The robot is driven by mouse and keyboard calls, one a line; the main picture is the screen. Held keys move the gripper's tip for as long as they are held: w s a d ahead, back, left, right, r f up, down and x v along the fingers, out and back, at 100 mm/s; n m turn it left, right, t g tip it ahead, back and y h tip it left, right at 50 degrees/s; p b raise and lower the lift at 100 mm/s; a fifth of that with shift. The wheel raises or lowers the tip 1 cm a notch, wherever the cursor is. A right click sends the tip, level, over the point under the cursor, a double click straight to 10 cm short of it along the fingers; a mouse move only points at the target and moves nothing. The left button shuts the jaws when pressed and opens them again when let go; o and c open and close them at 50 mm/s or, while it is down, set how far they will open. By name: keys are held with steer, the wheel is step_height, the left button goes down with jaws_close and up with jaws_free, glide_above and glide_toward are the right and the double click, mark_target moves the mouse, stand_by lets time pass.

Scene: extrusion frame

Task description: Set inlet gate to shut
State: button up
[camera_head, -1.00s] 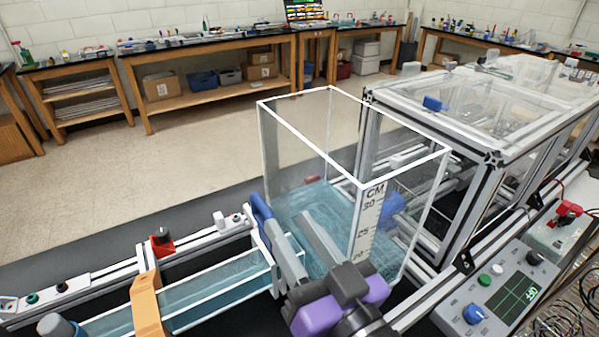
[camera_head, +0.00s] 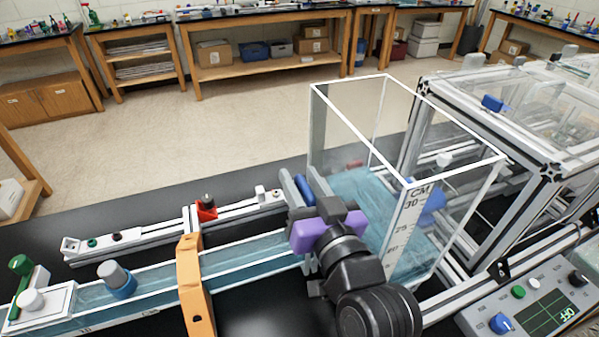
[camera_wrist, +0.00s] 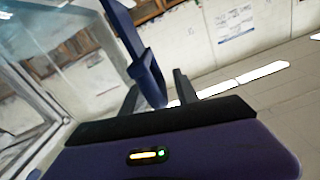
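The clear tank (camera_head: 344,133) holds shallow blue water, and a water channel (camera_head: 245,257) joins it from the left. A blue handle (camera_head: 305,189), which looks like the inlet gate's, stands at the tank's left corner by the channel. My gripper (camera_head: 297,190), with its purple body, is at this handle, and its wrist hides the lower part of the gate. In the wrist view the blue handle (camera_wrist: 145,72) reaches down between my gripper's spread fingers (camera_wrist: 157,88), nearer the left one. I see a gap to the right finger. The gate plate's position cannot be made out.
An orange bracket (camera_head: 190,285) straddles the channel. A red clamp (camera_head: 206,211) sits on the rail behind. A metal frame with clear panels (camera_head: 500,130) stands right of the tank, and a control box (camera_head: 530,310) is at lower right. The floor behind is free.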

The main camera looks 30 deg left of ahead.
steer(key=shift+w+a, duration=0.3)
steer(key=shift+a, duration=0.05)
jaws_close()
steer(key=shift+s+a, duration=0.1)
stand_by(1.2)
